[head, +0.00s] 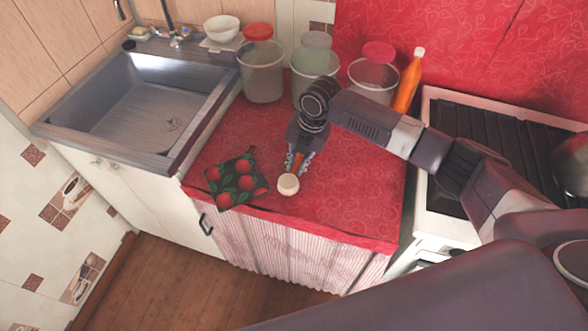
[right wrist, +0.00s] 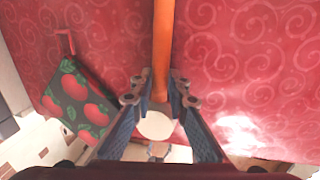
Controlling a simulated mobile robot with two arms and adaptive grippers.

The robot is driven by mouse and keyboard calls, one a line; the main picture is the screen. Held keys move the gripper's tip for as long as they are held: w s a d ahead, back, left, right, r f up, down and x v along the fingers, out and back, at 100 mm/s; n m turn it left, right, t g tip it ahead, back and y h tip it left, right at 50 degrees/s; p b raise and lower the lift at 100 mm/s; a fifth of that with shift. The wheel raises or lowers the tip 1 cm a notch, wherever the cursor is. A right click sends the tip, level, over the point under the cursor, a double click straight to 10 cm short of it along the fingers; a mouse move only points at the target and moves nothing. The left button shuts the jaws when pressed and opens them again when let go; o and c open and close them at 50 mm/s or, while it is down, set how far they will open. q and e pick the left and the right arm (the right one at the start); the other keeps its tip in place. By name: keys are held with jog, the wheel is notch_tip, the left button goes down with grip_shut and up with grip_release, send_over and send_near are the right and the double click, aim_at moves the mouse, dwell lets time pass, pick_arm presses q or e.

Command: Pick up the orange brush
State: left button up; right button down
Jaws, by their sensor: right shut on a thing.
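The orange brush has an orange handle and a round cream end (head: 288,184). In the right wrist view its orange handle (right wrist: 162,48) runs up between the fingers, and the cream end (right wrist: 156,125) shows below them. My right gripper (head: 297,164) is shut on the brush, low over the front part of the red counter (head: 340,205). In the right wrist view the fingertips of my right gripper (right wrist: 160,93) are on both sides of the handle. I cannot tell whether the brush touches the counter. My left gripper is not in view.
A dark potholder with red fruit (head: 236,181) lies just left of the brush. Several lidded containers, one a red-lidded jar (head: 262,72), and an orange bottle (head: 410,84) stand behind. A sink (head: 140,105) is left, a stove (head: 436,205) right. The counter's front right is clear.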

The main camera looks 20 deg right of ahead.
aim_at(297, 166)
notch_tip(297, 166, up, 20)
jog(key=b, duration=0.2)
dwell(0.4)
jog(key=shift+w, duration=0.1)
dwell(0.6)
